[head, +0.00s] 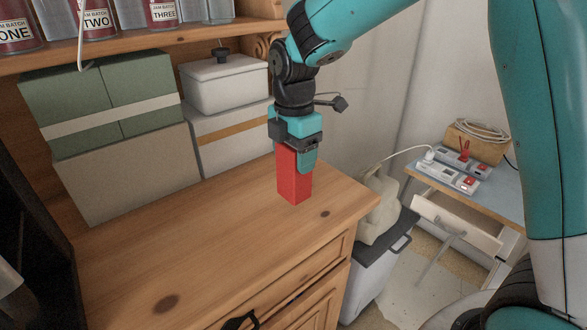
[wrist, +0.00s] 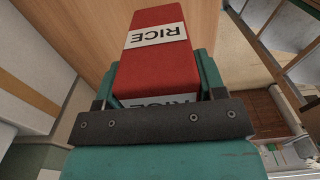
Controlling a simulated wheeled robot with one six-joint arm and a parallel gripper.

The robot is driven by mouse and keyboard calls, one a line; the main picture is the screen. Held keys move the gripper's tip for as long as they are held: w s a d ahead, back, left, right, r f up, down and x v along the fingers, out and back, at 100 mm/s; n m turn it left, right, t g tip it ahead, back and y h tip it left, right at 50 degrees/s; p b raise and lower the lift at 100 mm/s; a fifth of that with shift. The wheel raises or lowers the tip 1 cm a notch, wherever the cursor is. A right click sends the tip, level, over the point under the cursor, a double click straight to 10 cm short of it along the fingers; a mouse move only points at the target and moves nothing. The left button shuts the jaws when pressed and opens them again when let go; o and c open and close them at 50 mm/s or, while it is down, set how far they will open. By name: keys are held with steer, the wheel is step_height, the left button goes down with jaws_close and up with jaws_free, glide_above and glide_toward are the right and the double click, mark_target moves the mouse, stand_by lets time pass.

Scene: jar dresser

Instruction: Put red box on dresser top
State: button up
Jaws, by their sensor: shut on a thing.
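The red box (head: 293,182) is upright in my gripper (head: 296,155), over the right part of the wooden dresser top (head: 225,225) in the head view. Its lower end looks on or just above the wood; I cannot tell which. In the wrist view the red box (wrist: 155,68) has white labels reading RICE, and my gripper (wrist: 155,95) is shut on it, one finger on each side. The dresser top shows as wood (wrist: 90,30) beyond the box.
Green boxes (head: 105,95), a beige box (head: 130,175) and a lidded white container (head: 225,80) stand at the dresser's back. Jam jars (head: 95,18) are on the shelf above. A side table (head: 480,190) stands right. The dresser top's front left is clear.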

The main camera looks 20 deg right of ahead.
steer(key=shift+f+p, duration=0.4)
steer(key=shift+f, duration=1.8)
steer(key=shift+f, duration=0.1)
steer(key=o, duration=1.2)
step_height(320, 180, up, 12)
steer(key=shift+f+b, duration=0.2)
steer(key=shift+b, duration=0.85)
steer(key=shift+s+r, duration=0.15)
steer(key=shift+r, duration=0.2)
steer(key=s+a+f+m+y, duration=0.1)
steer(key=s+m, duration=0.4)
steer(key=s, duration=0.3)
steer(key=s+a+f+m+y, duration=0.1)
steer(key=s+m, duration=0.3)
steer(key=s, duration=0.4)
steer(key=s+a+f+m+y, duration=0.1)
steer(key=s+a+m+y, duration=0.1)
steer(key=s+m, duration=0.3)
steer(key=shift+s+a+f+m, duration=0.1)
steer(key=shift+s+a+m, duration=0.1)
steer(key=shift+s, duration=0.6)
steer(key=shift+s+a+f+m, duration=0.1)
steer(key=shift+s+a, duration=0.05)
steer(key=shift+s, duration=0.6)
